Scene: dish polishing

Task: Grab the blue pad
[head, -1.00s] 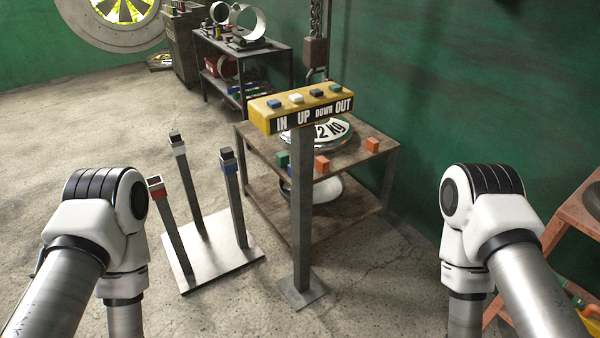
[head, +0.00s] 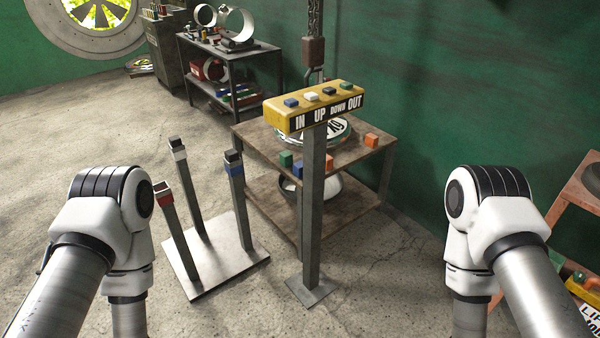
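A stand with a pale square base plate (head: 213,270) carries three upright posts at the centre left of the head view. The right post has a blue band (head: 236,170) below a dark block (head: 233,156) at its top. I cannot tell which part is the blue pad; the blue-banded post top is one blue item there. Both my arms show at the lower left and lower right, apart from the stand. Both grippers are out of view.
A yellow button panel (head: 290,121) on a post stands right of the stand. Behind it, a brown table (head: 262,150) holds a round plate and coloured cubes, including a blue cube (head: 298,172). An orange rack (head: 570,203) stands at the right.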

